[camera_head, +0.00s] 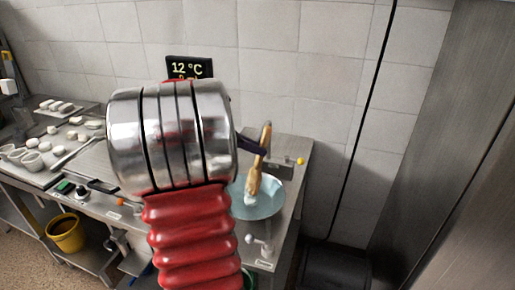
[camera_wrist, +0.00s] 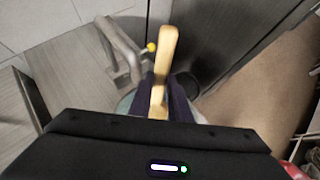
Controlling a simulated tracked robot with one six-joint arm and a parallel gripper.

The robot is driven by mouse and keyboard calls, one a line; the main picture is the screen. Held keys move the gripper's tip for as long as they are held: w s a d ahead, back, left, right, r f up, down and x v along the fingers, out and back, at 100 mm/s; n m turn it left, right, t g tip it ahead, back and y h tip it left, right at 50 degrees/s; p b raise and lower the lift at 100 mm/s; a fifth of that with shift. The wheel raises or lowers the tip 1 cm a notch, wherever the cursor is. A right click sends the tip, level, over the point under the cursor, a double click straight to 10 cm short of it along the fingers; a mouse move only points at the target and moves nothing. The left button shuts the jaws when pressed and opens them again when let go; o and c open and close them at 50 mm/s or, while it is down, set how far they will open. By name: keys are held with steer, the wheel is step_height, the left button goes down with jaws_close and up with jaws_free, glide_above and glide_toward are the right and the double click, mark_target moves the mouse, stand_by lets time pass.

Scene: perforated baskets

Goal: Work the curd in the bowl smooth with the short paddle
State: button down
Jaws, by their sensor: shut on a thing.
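The short wooden paddle (camera_head: 255,178) stands nearly upright in my gripper (camera_head: 256,146), its handle tilted slightly right. Its lower end is over or in the pale blue bowl (camera_head: 268,206), where some white curd (camera_head: 250,201) shows at the paddle's tip. In the wrist view the paddle handle (camera_wrist: 166,55) rises between the dark fingers of my gripper (camera_wrist: 160,95), which are shut on it. My arm hides the bowl's left part in the head view. In the wrist view only slivers of the bowl show, and the curd is hidden.
Left on the steel counter are white lumps (camera_head: 76,135) and small pale cups (camera_head: 32,160). A yellow bucket (camera_head: 66,236) stands below. A steel tap pipe (camera_wrist: 118,45) rises close to the paddle. A black temperature display (camera_head: 189,68) hangs on the tiled wall.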

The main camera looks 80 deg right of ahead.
steer(key=shift+s+a, duration=0.1)
stand_by(0.3)
steer(key=shift+s+a+f, duration=0.15)
steer(key=shift+s+a, duration=0.4)
steer(key=shift+a, duration=0.1)
steer(key=shift+w+d, duration=0.1)
steer(key=shift+d, duration=0.05)
steer(key=shift+w+d, duration=0.55)
steer(key=shift+d, duration=0.1)
stand_by(0.3)
steer(key=shift+s+a, duration=0.15)
steer(key=shift+a, duration=0.05)
steer(key=shift+s+a, duration=0.5)
steer(key=shift+a, duration=0.1)
steer(key=shift+w+d, duration=0.1)
steer(key=shift+d, duration=0.05)
stand_by(0.6)
steer(key=shift+w+d, duration=0.55)
steer(key=shift+d, duration=0.1)
stand_by(0.3)
